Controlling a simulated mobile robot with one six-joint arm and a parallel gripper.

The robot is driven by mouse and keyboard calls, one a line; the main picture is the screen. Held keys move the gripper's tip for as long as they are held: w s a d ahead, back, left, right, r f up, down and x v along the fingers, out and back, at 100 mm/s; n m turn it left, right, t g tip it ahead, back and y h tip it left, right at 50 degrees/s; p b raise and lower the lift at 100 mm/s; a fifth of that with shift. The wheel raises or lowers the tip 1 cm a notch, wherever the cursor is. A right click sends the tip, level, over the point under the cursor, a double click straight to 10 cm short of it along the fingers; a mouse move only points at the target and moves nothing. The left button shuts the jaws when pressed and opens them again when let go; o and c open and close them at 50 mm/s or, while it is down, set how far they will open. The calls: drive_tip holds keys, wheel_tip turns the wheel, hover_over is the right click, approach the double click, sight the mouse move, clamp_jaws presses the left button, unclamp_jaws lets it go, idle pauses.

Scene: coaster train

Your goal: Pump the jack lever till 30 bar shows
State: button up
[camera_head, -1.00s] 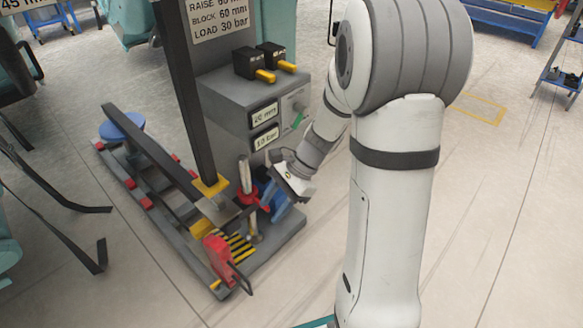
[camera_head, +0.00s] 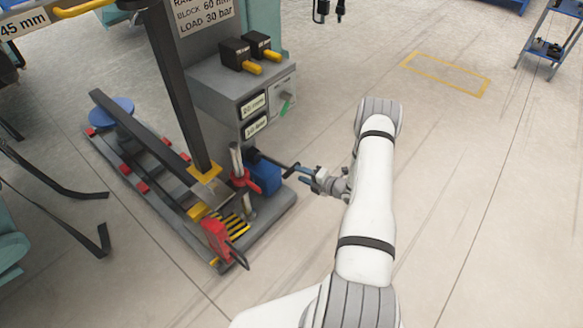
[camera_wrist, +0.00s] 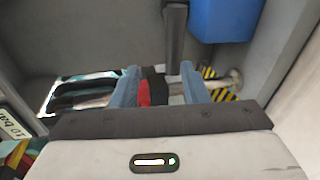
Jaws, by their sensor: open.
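The jack lever (camera_head: 278,164) is a dark rod reaching right from above the blue pump block (camera_head: 264,177) at the base of the grey stand. My gripper (camera_head: 305,174) is at the lever's outer end, its blue fingers open. In the wrist view, the dark grey lever (camera_wrist: 175,32) runs down towards the gap between the open fingers (camera_wrist: 160,82); I cannot tell whether they touch it. The blue block shows at the top right (camera_wrist: 225,18). The lower display (camera_head: 256,126) is too small to read in the head view; in the wrist view, a display (camera_wrist: 14,125) appears to read 10 bar.
A sign (camera_head: 205,14) ends with LOAD 30 bar. Two black boxes with yellow handles (camera_head: 250,68) sit on the grey cabinet above the displays. A red part (camera_head: 215,238) stands at the base's front.

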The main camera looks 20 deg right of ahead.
sight(294, 171)
drive_tip(key=shift+m+t+h, duration=0.3)
drive_tip(key=shift+m+h, duration=0.2)
drive_tip(key=shift+m, duration=0.4)
drive_tip(key=w+f, duration=0.1)
drive_tip(key=w, duration=0.1)
drive_tip(key=w+a+f+b, duration=0.1)
drive_tip(key=w, duration=0.1)
drive_tip(key=w+a+f+b, duration=0.1)
drive_tip(key=w, duration=0.1)
drive_tip(key=shift+w+a+f, duration=0.1)
drive_tip(key=shift+a+f, duration=0.15)
drive_tip(key=shift+c, duration=0.2)
clamp_jaws()
